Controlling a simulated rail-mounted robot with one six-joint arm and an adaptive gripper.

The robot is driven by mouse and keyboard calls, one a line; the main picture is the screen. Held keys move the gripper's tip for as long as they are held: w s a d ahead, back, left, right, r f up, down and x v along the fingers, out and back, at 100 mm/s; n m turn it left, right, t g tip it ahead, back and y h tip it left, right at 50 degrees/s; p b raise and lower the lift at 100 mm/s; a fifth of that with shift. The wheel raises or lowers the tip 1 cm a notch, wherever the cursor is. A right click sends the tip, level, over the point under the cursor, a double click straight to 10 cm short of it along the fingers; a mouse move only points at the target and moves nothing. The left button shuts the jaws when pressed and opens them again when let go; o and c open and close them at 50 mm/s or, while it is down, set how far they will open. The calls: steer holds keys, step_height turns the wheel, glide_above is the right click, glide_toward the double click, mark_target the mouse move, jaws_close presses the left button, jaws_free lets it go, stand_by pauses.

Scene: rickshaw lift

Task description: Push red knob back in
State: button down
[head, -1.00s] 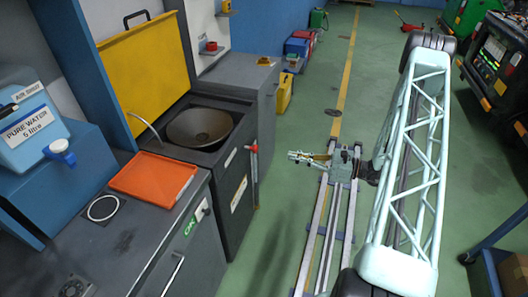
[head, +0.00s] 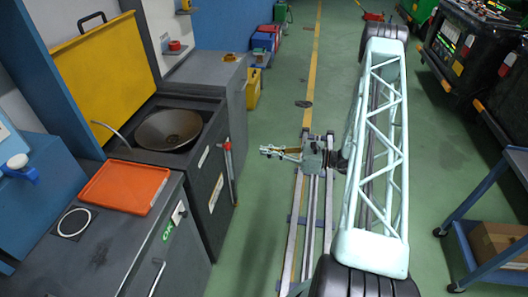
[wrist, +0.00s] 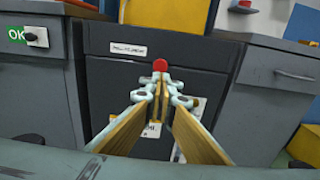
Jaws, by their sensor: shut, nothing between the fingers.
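A red knob (head: 227,147) sits at the front of the dark cabinet (head: 208,166) that holds the round basin, with a pale rod below it. In the wrist view the red knob (wrist: 160,65) shows straight ahead, just above my fingertips. How far it stands out cannot be told. My gripper (head: 264,150) is shut and empty, pointing left at the cabinet front, with a gap between it and the knob in the head view. In the wrist view my gripper (wrist: 160,85) has its fingers together and hides part of the cabinet front.
A second red button (head: 175,45) is on the wall unit behind. An orange tray (head: 125,187) lies on the near counter. A blue cart (head: 490,215) with a box stands at the right. Green floor is free between my gripper and the cabinets.

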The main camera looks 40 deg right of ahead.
mark_target(230, 146)
steer(key=b+x, duration=0.2)
steer(key=x, duration=1)
steer(key=shift+w+a, duration=0.3)
steer(key=shift+w, duration=0.1)
stand_by(0.4)
